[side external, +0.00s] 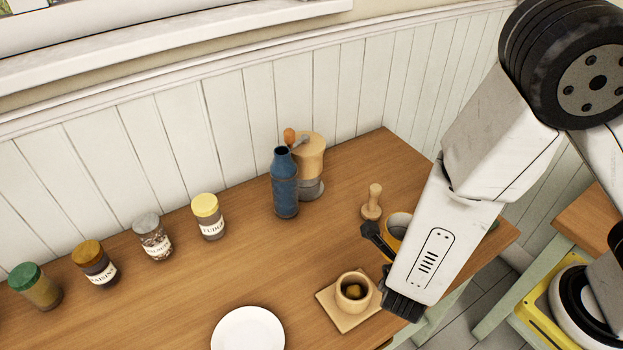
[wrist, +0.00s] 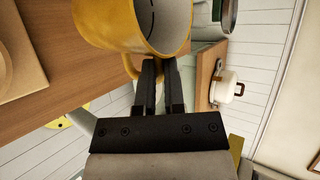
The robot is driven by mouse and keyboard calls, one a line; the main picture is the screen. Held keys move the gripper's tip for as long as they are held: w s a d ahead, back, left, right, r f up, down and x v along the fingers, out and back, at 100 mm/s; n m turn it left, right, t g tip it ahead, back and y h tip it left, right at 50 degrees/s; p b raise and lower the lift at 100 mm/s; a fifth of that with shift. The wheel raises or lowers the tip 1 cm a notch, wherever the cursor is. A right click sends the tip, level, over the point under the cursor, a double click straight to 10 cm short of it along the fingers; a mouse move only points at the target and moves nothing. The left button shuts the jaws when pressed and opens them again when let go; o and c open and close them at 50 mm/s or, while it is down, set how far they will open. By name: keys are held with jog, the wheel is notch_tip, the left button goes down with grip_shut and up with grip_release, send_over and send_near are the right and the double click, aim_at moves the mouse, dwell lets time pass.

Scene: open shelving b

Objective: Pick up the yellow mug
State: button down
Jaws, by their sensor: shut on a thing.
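The yellow mug (wrist: 112,22) fills the top of the wrist view, with its pale inside showing. My gripper (wrist: 158,64) has its two dark fingers close together at the mug's handle, shut on it. In the side external view the mug (side external: 397,226) is partly hidden behind my white arm link, and one dark finger of my gripper (side external: 376,238) shows at its left. I cannot tell whether the mug is touching the counter.
A beige cup (side external: 353,291) stands on a square wooden board (side external: 328,298), near a white plate (side external: 248,331). A wooden tamper (side external: 372,203), a blue bottle (side external: 285,185), a grinder (side external: 311,160) and several jars stand farther back. The wooden counter (side external: 180,285) has free room in front of the jars.

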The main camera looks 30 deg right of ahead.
jog(key=shift+r, duration=1.75)
